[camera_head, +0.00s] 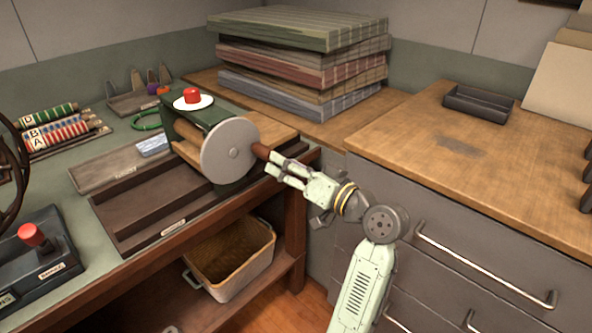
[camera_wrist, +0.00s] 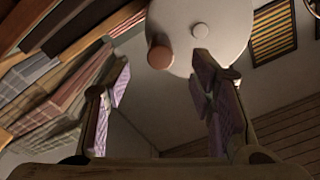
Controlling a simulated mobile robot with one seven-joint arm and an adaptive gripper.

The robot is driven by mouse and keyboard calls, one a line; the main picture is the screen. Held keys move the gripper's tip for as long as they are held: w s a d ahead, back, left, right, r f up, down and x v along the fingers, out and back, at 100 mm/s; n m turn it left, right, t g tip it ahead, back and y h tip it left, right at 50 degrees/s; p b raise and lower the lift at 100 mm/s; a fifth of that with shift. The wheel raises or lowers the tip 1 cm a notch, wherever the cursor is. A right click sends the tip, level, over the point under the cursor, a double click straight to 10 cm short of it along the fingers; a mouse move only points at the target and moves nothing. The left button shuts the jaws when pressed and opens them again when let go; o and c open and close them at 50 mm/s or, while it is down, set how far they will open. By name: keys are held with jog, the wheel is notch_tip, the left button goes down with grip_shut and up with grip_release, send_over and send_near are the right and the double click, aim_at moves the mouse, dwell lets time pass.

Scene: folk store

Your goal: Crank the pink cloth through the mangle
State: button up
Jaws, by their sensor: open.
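The mangle has a green frame (camera_head: 217,111), wooden rollers (camera_head: 187,149) and a round grey crank disc (camera_head: 231,150) on its near side. A brown crank handle (camera_head: 261,151) sticks out of the disc; it also shows end-on in the wrist view (camera_wrist: 160,53), near the rim of the pale disc (camera_wrist: 199,30). My gripper (camera_head: 276,165) is open at the handle's outer end. In the wrist view, the handle appears between and just beyond the open fingertips (camera_wrist: 160,77); I cannot tell whether they touch it. I cannot make out a pink cloth in either view.
A dark tray (camera_head: 121,238) and a grey tray (camera_head: 85,182) lie in front of the mangle. Folded striped cloths (camera_head: 290,72) are stacked behind. A basket (camera_head: 259,275) sits on the lower shelf. The wooden counter (camera_head: 425,145) at right is mostly clear.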

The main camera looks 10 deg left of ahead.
aim_at(266, 154)
jog(key=x, duration=0.7)
jog(key=shift+a, duration=0.15)
jog(key=shift+w, duration=0.1)
jog(key=shift+c, duration=0.4)
jog(key=c, duration=0.9)
